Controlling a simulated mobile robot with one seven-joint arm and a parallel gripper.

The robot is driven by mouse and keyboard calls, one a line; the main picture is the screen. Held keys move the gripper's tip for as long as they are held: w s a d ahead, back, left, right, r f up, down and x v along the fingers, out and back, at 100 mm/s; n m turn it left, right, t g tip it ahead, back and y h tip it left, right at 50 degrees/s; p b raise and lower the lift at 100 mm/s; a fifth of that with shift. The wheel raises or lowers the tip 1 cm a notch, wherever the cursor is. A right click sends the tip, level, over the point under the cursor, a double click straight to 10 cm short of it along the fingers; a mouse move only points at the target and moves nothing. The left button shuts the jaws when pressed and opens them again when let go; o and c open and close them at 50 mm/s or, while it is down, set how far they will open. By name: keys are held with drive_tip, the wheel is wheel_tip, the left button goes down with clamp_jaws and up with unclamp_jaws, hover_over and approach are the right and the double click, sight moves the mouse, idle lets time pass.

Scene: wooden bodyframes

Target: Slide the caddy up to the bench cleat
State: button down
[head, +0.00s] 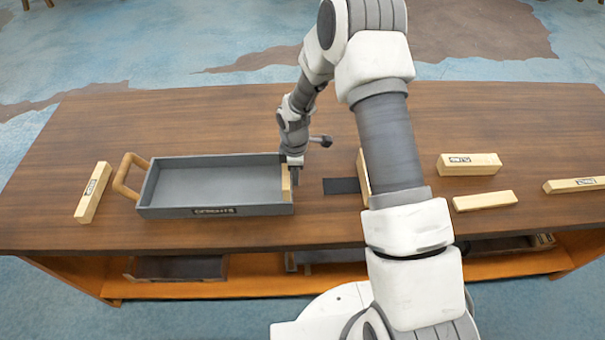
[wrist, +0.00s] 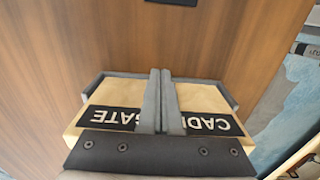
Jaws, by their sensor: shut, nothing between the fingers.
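The caddy (head: 215,183) is a shallow grey tray on the bench, left of centre, with a looped wooden handle (head: 126,177) at its left end. Its tray looks empty. A pale wooden gate (head: 287,186) closes its right end; in the wrist view the gate (wrist: 190,98) bears a partly covered black label. My gripper (head: 295,180) is at this gate end. In the wrist view its fingers (wrist: 160,75) are together, over the gate, with nothing between them; contact is unclear. An upright wooden piece (head: 363,175), perhaps the bench cleat, stands to the right, partly hidden by my arm.
A dark flat patch (head: 341,185) lies between the caddy and the upright piece. Labelled wooden blocks lie at the left (head: 93,192), right (head: 469,164) and far right (head: 575,185); a plain bar (head: 485,201) lies at the right. The bench behind the caddy is clear.

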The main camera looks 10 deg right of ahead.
sight(241, 188)
drive_tip(key=shift+a, duration=0.15)
drive_tip(key=a+b, duration=0.1)
drive_tip(key=a, duration=0.4)
drive_tip(key=a+b, duration=0.2)
drive_tip(key=a, duration=0.3)
drive_tip(key=w+a+b, duration=0.1)
drive_tip(key=a+b, duration=0.1)
drive_tip(key=a, duration=0.3)
drive_tip(key=shift+w+a+f, duration=0.1)
drive_tip(key=shift+a, duration=0.3)
